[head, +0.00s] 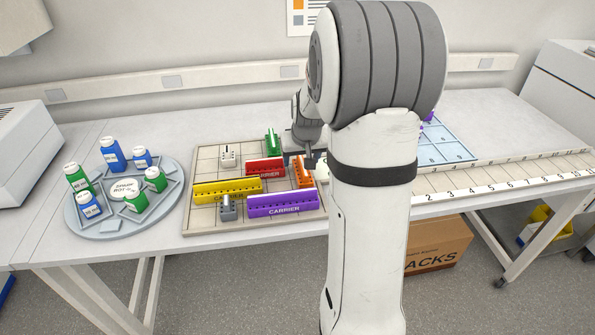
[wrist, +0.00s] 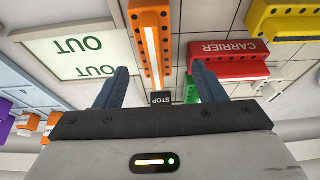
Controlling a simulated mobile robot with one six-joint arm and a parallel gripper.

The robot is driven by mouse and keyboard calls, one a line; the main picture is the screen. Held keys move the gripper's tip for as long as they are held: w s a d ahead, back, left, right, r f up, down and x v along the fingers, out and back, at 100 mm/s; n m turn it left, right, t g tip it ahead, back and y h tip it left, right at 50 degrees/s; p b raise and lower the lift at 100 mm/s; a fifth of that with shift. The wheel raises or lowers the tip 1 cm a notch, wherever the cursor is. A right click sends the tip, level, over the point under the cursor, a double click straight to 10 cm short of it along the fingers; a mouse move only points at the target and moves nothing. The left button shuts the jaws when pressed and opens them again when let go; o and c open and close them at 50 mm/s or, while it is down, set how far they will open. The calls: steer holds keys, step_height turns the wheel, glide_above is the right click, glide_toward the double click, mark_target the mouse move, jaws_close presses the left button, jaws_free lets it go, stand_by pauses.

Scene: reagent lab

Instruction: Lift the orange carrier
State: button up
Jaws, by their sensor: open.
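The orange carrier (head: 305,178) is a long narrow rack standing on the beige gridded board (head: 187,231), near its right side, partly hidden by my arm in the head view. In the wrist view the orange carrier (wrist: 151,45) runs from the top edge down between my fingers. My gripper (wrist: 160,82) is open, with one blue-grey finger to each side of the carrier's line. No contact shows, and the height gap is hard to judge. In the head view my gripper (head: 312,161) is small, at the carrier's far end.
A red carrier (head: 265,167), yellow carrier (head: 226,190), purple carrier (head: 283,204) and green carrier (head: 272,143) stand close by on the board. A STOP block (wrist: 161,98) is at the orange carrier's end. An OUT plate (wrist: 88,50) lies left in the wrist view.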

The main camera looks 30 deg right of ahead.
mark_target(302, 163)
steer(key=x, duration=0.2)
steer(key=p+x, duration=0.1)
steer(key=x, duration=0.2)
steer(key=shift+d, duration=0.25)
steer(key=shift+w+f, duration=0.1)
steer(key=shift+f, duration=0.05)
steer(key=shift+f+b, duration=0.3)
steer(key=shift+b, duration=0.1)
stand_by(0.4)
steer(key=c, duration=1.1)
